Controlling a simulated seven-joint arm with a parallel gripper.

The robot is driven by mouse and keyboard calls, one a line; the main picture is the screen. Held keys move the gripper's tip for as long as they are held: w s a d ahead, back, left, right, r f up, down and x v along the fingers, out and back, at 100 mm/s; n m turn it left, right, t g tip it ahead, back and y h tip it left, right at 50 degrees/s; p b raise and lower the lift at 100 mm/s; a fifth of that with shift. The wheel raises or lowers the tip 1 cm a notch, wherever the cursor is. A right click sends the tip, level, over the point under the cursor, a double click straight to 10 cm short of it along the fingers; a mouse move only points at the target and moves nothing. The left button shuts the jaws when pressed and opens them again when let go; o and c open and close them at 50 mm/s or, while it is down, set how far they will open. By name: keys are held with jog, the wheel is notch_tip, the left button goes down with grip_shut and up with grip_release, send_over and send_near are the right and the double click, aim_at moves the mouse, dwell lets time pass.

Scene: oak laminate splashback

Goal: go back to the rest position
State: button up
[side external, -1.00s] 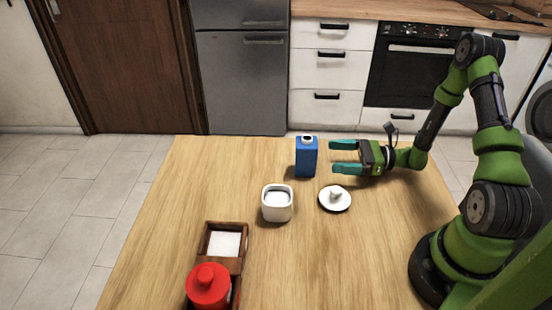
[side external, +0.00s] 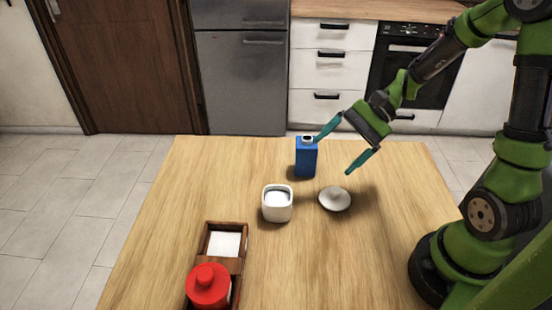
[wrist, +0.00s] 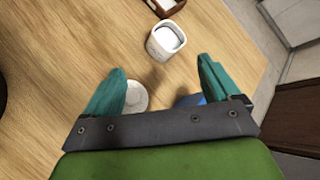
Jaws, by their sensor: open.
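My gripper (side external: 338,145) is green with teal fingers. It is open and empty, tilted down above the far right part of the table. Its fingers also show in the wrist view (wrist: 160,90). One finger is near the blue carton (side external: 306,160) in the side view; I cannot tell whether they touch. A small white lid or saucer with a knob (side external: 335,201) lies on the table below the other finger. The white cup (side external: 277,205) stands left of it and also shows in the wrist view (wrist: 163,45). The carton is mostly hidden in the wrist view.
A wooden caddy (side external: 233,263) holds white napkins (side external: 224,243) and a red canister (side external: 207,287) at the front left. The wooden table (side external: 150,220) is bare on its left and front right. Drawers, an oven and a fridge stand behind.

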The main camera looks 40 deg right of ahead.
jog(key=s+a+r+n+t+h, duration=0.2)
jog(key=s+r+n+t+h, duration=0.2)
jog(key=s+r+n+h, duration=0.3)
notch_tip(320, 180, up, 5)
jog(key=n+h, duration=0.1)
jog(key=n, duration=0.2)
jog(key=shift+s+f, duration=0.2)
